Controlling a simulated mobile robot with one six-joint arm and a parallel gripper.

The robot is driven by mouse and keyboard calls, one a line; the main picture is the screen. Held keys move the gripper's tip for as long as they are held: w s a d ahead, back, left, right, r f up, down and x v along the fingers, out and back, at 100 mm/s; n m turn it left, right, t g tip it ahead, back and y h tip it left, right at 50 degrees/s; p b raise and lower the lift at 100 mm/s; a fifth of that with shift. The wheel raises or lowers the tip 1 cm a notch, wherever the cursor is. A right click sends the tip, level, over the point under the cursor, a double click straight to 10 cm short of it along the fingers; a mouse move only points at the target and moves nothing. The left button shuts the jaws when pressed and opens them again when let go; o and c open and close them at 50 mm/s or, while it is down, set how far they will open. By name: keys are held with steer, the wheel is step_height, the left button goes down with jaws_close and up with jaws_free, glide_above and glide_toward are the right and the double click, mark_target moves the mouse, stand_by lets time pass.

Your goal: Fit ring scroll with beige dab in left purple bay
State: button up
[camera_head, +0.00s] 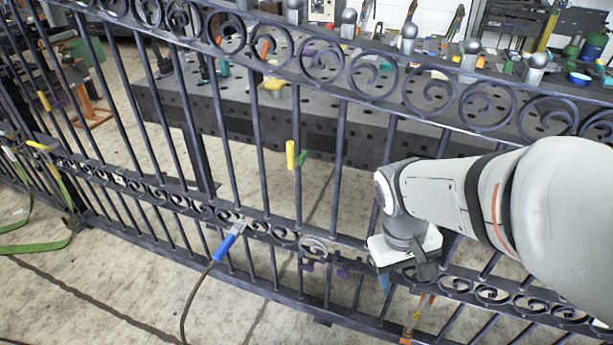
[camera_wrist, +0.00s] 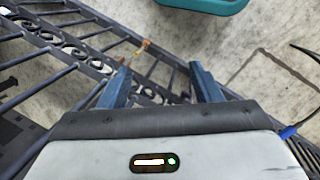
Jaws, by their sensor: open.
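The dark metal gate (camera_head: 262,170) spans the head view, with a lower band of scrolls. Small purple marks (camera_head: 308,266) and (camera_head: 342,272) show under that band, left of my gripper. A lighter grey ring-like piece (camera_head: 315,247) sits in the band above them; I cannot tell whether it is the ring scroll. No beige dab can be made out. My gripper (camera_head: 385,283) is low by the gate, partly hidden by its own wrist.
A blue-handled tool (camera_head: 226,244) with a cable rests at the band. A yellow-handled clamp (camera_head: 291,156) is on a bar. An orange clamp (camera_head: 416,318) hangs low near my gripper. A teal bin (camera_wrist: 205,6) stands on open floor. A perforated workbench (camera_head: 220,95) is behind the gate.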

steer(key=w+d+f+n+g+h+b, duration=0.15)
steer(key=w+f+n+h+b, duration=0.3)
steer(key=f+n+h, duration=0.45)
steer(key=n+t+y+b, duration=0.5)
steer(key=n+t+b, duration=0.5)
steer(key=n+t, duration=1)
glide_toward(306, 270)
steer(key=shift+n+g, duration=0.3)
steer(key=shift+g, duration=0.05)
steer(key=x, duration=0.6)
steer(key=r+x, duration=0.1)
steer(key=x, duration=0.2)
steer(key=shift+w+d, duration=0.1)
steer(key=shift+w, duration=0.15)
jaws_close()
